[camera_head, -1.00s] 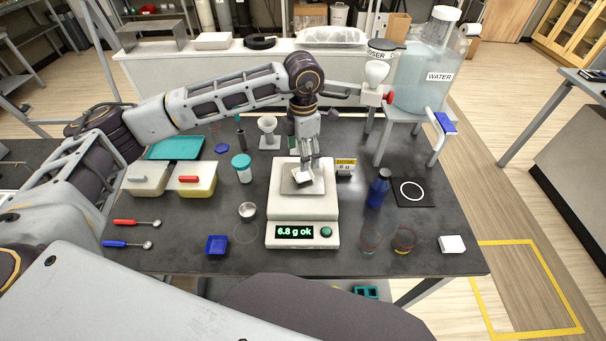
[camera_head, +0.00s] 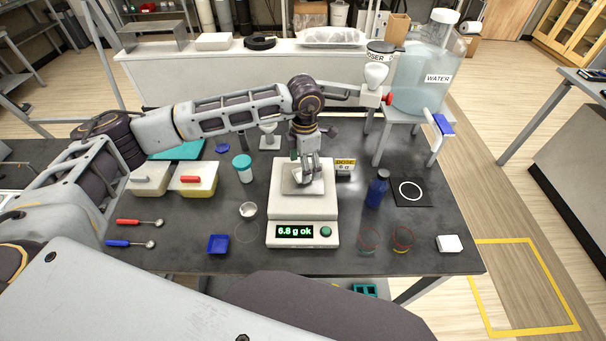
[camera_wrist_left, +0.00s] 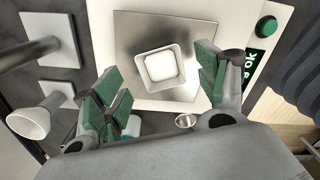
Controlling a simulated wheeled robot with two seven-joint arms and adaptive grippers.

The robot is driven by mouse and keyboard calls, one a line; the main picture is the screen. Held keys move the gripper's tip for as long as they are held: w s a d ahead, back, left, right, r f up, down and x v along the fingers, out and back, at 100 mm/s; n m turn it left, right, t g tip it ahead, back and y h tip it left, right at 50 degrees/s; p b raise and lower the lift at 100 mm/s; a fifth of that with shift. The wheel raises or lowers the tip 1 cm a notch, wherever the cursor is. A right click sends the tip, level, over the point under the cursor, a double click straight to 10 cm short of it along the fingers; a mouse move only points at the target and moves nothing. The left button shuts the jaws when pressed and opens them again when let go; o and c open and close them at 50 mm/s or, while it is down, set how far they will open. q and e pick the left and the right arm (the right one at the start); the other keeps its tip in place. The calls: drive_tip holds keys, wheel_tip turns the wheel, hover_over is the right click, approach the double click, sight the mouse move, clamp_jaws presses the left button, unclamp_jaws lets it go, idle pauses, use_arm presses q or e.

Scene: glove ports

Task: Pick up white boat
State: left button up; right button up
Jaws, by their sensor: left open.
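The white boat (camera_wrist_left: 162,68) is a small square dish with white contents, sitting on the metal pan (camera_wrist_left: 130,45) of the scale. In the head view the boat (camera_head: 299,176) is partly hidden by my left gripper (camera_head: 308,172), which is low over the pan. In the left wrist view my left gripper (camera_wrist_left: 158,88) is open, with green-padded fingers apart on either side of the boat's near side and nothing between them. The scale (camera_head: 302,215) reads 6.8 g ok. My right gripper is not in view.
A white funnel (camera_head: 268,133) stands behind. The front right has two glass vessels.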

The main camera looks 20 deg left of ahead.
use_arm(q)
drive_tip(key=shift+d+f+p, duration=0.1)
drive_tip(key=shift+f+p, duration=0.25)
drive_tip(key=shift+f, duration=1.05)
drive_tip(key=shift+c, duration=0.5)
drive_tip(key=c, duration=0.7)
